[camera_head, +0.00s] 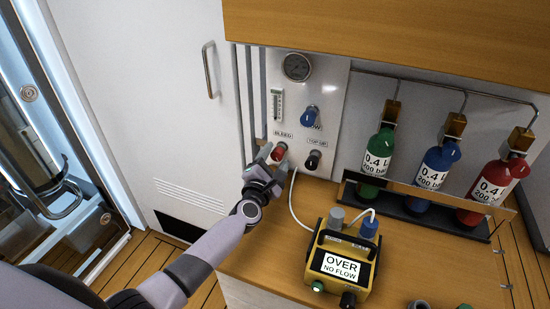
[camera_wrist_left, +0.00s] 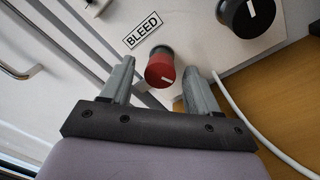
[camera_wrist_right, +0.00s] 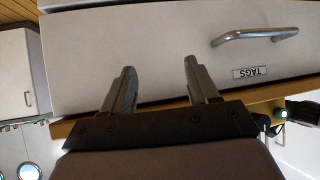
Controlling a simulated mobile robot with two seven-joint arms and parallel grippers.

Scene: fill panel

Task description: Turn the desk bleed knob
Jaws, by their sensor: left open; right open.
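The red bleed knob (camera_head: 279,150) sits low on the left of the white panel (camera_head: 318,100), under a BLEED label. In the left wrist view the knob (camera_wrist_left: 160,68) has a white mark at its lower right. My left gripper (camera_head: 272,158) is at the knob. Its open fingers (camera_wrist_left: 168,80) stand on either side of the knob, with visible gaps in the wrist view. My right gripper (camera_wrist_right: 160,75) is open and empty, in front of a drawer front labelled TAGS (camera_wrist_right: 150,50); it does not show in the head view.
A black knob (camera_head: 313,159) and a blue knob (camera_head: 309,116) are close by on the panel. A white hose (camera_head: 292,200) runs down beside the left gripper. A yellow box (camera_head: 342,262) stands on the desk. Green, blue and red bottles (camera_head: 435,165) stand in a rack at right.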

